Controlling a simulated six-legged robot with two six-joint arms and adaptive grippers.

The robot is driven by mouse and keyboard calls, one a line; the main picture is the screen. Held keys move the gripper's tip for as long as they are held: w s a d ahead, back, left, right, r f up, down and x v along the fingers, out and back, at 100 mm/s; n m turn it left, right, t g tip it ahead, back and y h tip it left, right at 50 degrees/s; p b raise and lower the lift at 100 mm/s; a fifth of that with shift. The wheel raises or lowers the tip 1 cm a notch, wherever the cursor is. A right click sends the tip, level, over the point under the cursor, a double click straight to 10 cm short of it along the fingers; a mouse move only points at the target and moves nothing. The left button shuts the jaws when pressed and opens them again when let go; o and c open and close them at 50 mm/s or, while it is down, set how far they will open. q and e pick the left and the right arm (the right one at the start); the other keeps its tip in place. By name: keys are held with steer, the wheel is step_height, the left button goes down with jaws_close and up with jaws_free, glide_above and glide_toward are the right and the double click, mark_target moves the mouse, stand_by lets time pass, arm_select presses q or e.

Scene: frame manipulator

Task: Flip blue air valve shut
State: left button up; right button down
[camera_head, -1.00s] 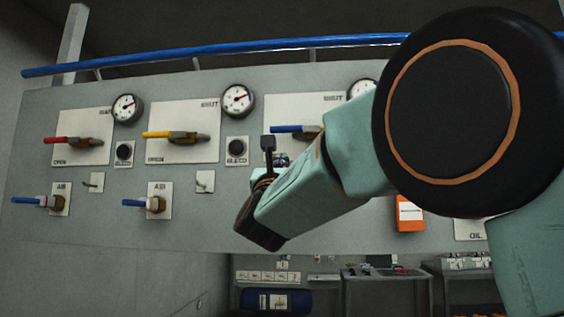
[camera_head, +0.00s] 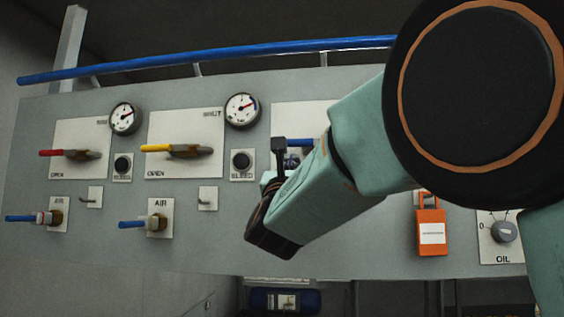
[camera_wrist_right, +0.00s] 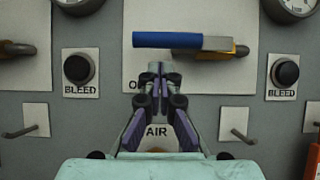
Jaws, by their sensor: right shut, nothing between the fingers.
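A grey panel (camera_head: 100,235) carries the valves. Two small AIR valves with blue handles show in the head view, one at the far left (camera_head: 20,218) and one left of centre (camera_head: 132,224); both handles point left. A larger blue-handled valve (camera_wrist_right: 168,40) sits on the third white plate, its handle level in the right wrist view. My right gripper (camera_wrist_right: 155,70) is shut and empty just below that handle in the wrist picture; contact cannot be told. It also shows in the head view (camera_head: 278,145). My left gripper is not in view.
Red-handled (camera_head: 75,154) and yellow-handled (camera_head: 178,150) valves sit on the left plates. Black BLEED knobs (camera_wrist_right: 78,68) (camera_wrist_right: 285,72) and small pegs flank my right gripper. Gauges line the top.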

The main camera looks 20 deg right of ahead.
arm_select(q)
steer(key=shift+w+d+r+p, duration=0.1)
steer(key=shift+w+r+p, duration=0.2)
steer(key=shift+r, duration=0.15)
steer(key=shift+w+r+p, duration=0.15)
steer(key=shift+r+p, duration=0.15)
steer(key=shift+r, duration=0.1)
arm_select(e)
steer(key=shift+s+a+r, duration=0.1)
steer(key=shift+a+r, duration=0.05)
steer(key=shift+r, duration=0.6)
steer(key=shift+f, duration=0.1)
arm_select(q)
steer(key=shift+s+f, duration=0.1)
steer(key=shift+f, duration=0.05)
arm_select(e)
steer(key=shift+m, duration=0.3)
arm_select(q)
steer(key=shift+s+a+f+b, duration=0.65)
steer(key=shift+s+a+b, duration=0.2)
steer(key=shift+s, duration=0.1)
arm_select(e)
steer(key=m+g+h, duration=0.1)
steer(key=m, duration=0.1)
steer(key=r+m+g+h, duration=0.1)
steer(key=m, duration=0.1)
steer(key=shift+a+h, duration=0.1)
steer(key=shift+h, duration=0.3)
